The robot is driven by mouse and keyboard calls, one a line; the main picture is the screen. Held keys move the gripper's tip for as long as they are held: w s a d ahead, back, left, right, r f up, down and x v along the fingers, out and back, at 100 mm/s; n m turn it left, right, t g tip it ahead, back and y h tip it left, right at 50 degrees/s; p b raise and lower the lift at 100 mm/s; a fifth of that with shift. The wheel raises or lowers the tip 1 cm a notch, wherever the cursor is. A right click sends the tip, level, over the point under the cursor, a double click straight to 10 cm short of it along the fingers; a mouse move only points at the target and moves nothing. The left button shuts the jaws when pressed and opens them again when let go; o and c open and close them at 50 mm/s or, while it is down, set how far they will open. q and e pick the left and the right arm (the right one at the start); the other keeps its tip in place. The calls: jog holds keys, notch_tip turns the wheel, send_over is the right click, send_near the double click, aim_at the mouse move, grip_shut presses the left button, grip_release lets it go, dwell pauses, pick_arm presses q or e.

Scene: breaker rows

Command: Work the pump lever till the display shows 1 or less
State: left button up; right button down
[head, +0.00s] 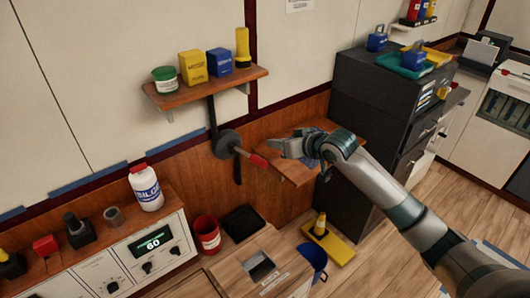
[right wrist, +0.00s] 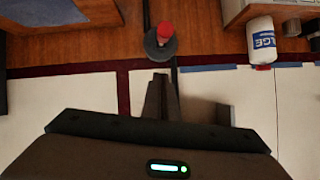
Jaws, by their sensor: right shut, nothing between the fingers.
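The pump lever (head: 240,152) juts from a dark round hub (head: 226,143) on the wall and ends in a red grip (head: 259,161). In the right wrist view the red grip (right wrist: 166,31) stands in front of the hub (right wrist: 158,48). The display (head: 152,243) on the white panel at the lower left reads 60. My right gripper (head: 270,143) is shut and empty, close to the red grip and apart from it. Its closed fingers (right wrist: 161,82) point toward the lever in the wrist view. My left gripper is not in view.
A shelf (head: 205,88) with a tub, boxes and a yellow bottle hangs above the lever. A dark cabinet (head: 372,130) stands to the right. A white bottle (head: 146,188) stands above the panel. A red cup (head: 206,235) is below.

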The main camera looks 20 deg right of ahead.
aim_at(250, 155)
jog(key=p+x, duration=0.1)
jog(key=x, duration=0.4)
jog(key=shift+w+a+p, duration=0.15)
jog(key=shift+w+p, duration=0.1)
jog(key=shift+p, duration=0.15)
jog(key=shift+s+a+f+p, duration=0.1)
jog(key=shift+s+f+p, duration=0.15)
jog(key=shift+f, duration=0.35)
jog(key=shift+s+f+p, duration=0.15)
jog(key=shift+f+p, duration=0.2)
jog(key=shift+f, duration=0.25)
jog(key=shift+s+f, duration=0.25)
jog(key=shift+f, duration=0.55)
jog(key=shift+f, duration=0.1)
